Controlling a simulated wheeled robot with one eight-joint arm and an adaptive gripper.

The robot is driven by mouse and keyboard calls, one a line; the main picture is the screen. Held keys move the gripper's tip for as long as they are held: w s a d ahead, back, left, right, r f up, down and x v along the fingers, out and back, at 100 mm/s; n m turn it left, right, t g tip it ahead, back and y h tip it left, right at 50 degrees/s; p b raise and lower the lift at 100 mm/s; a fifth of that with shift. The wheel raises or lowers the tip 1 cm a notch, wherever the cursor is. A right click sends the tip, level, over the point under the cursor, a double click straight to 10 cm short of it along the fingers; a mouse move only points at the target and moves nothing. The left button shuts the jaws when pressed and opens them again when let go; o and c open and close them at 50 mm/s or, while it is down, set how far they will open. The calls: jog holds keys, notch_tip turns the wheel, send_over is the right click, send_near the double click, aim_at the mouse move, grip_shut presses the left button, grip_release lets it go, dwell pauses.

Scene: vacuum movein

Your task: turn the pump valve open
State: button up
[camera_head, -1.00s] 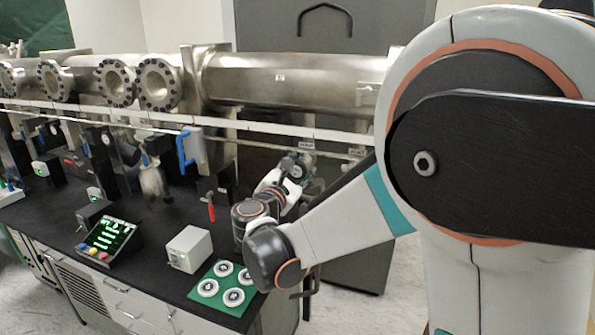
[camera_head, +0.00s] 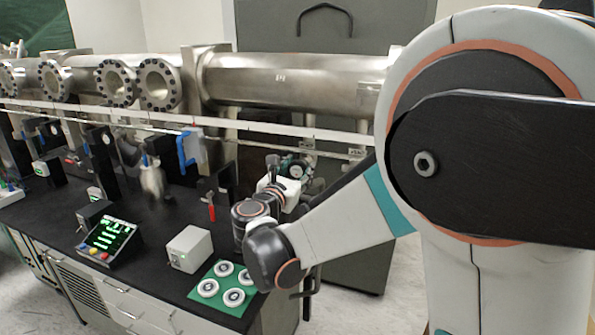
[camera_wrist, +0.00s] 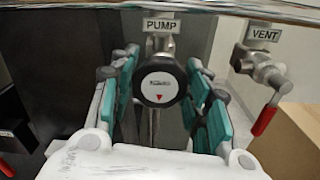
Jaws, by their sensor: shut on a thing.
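The pump valve is a black round knob (camera_wrist: 160,84) with a pale face and a red triangle pointing down. It sits below the PUMP label (camera_wrist: 161,25) in the wrist view. My gripper (camera_wrist: 162,72) has its teal-padded fingers on the left and right of the knob and is shut on it. The fingers' contact with the rim is partly hidden. In the head view, my gripper (camera_head: 297,167) is by the rail beyond the bench's right end, and the knob is hard to make out there.
A VENT valve with a red lever (camera_wrist: 264,120) is close on the right. A metal rail (camera_wrist: 225,8) runs above. On the black bench, a green mat (camera_head: 241,307) holds several round parts, beside a grey box (camera_head: 188,248) and a control panel (camera_head: 108,238).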

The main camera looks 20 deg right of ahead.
jog(key=shift+f, duration=0.1)
jog(key=o, duration=1.1)
jog(key=shift+c, duration=0.2)
jog(key=shift+s+a, duration=0.1)
jog(key=v, duration=0.7)
jog(key=shift+s, duration=0.15)
jog(key=shift+a, duration=0.1)
